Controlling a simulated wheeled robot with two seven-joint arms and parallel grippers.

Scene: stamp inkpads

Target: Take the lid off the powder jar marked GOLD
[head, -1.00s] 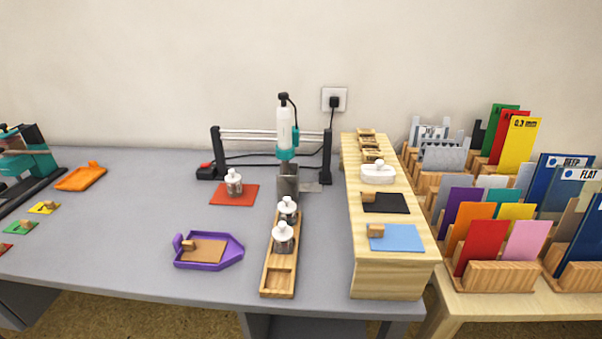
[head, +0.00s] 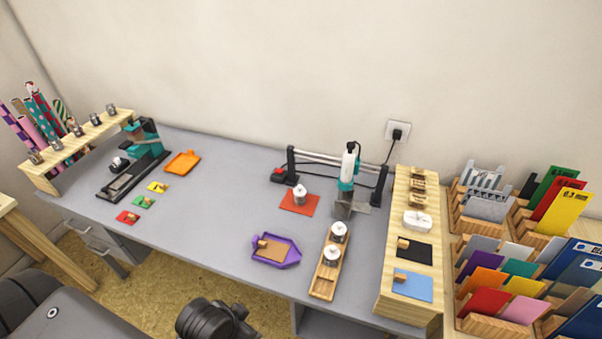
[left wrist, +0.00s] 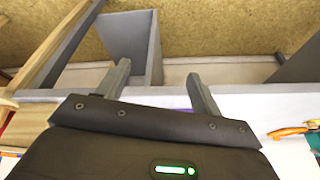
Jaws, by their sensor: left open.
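No label reading GOLD is legible in these frames. In the head view, a white-lidded jar (head: 300,194) stands on a red mat. Two more white-lidded jars, a rear one (head: 338,233) and a front one (head: 331,257), stand in a narrow wooden tray (head: 321,288). Several small metallic jars, one of them here (head: 96,119), stand on a wooden rack at the far left; I cannot tell which jars hold powder. My left gripper (left wrist: 158,70) is open and empty in the left wrist view, over the desk edge and floor. My right gripper is not in view.
A teal press (head: 147,142), an orange tray (head: 182,162) and a purple tray (head: 290,254) sit on the grey desk (head: 215,210). A teal-and-white tool on a stand (head: 347,175) is behind the wooden tray. A wooden riser (head: 402,315) and card racks fill the right.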

